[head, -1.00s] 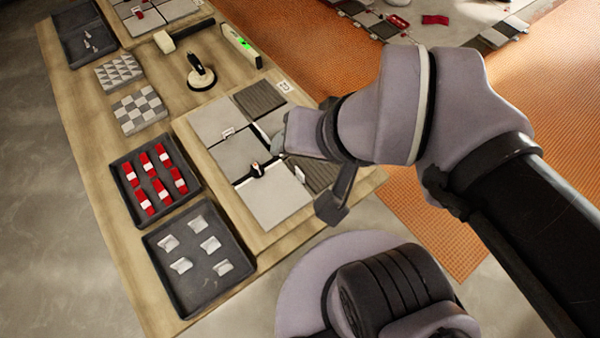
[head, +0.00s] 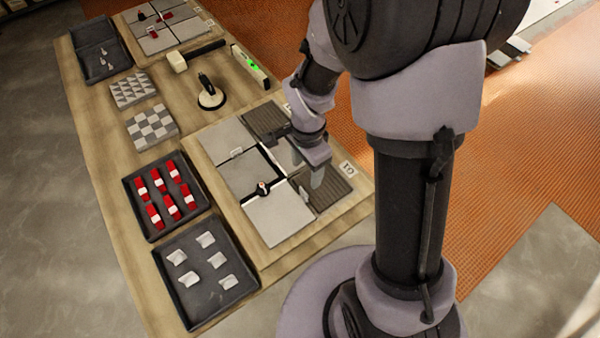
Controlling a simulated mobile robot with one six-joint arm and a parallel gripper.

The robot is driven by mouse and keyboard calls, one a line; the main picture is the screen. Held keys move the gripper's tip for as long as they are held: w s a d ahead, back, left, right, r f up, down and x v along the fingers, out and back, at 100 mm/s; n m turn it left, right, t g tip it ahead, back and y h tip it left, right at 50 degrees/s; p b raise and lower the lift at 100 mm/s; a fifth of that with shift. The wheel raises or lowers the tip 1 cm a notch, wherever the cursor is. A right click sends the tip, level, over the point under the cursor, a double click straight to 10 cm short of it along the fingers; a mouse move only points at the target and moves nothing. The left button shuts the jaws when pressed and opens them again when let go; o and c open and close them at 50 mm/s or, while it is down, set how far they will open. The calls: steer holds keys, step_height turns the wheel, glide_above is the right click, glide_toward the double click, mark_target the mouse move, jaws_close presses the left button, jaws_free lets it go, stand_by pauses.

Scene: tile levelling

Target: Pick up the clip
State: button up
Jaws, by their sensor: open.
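Several white clips (head: 205,240) lie apart in a dark tray (head: 165,285) at the near left of the table. Small white clip-like pieces also sit at the tile joints on the board, one at the left joint (head: 237,152) and one at the right (head: 304,194). I cannot tell which clip is meant. My gripper (head: 311,172) is open, pointing down over the right side of the tile board (head: 268,265), near the dark ribbed tiles. It holds nothing that I can see. The exact gap between its fingers and the tiles is unclear.
A small black and white piece (head: 262,188) stands at the central tile joint. A tray of red wedges (head: 140,220) lies beyond the clips. A suction cup tool (head: 211,93), a level (head: 250,65) and a mallet (head: 178,62) lie further back. My arm hides much of the right.

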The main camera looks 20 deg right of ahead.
steer(key=b, duration=0.2)
glide_above(305, 193)
step_height(305, 193, down, 6)
steer(key=f, duration=0.1)
steer(key=f+b, duration=0.1)
steer(key=f, duration=0.1)
steer(key=w+f+b, duration=0.1)
steer(key=f, duration=0.1)
steer(key=shift+s+r, duration=0.1)
steer(key=shift+c, duration=0.7)
steer(key=c, duration=1)
steer(key=shift+c, duration=0.2)
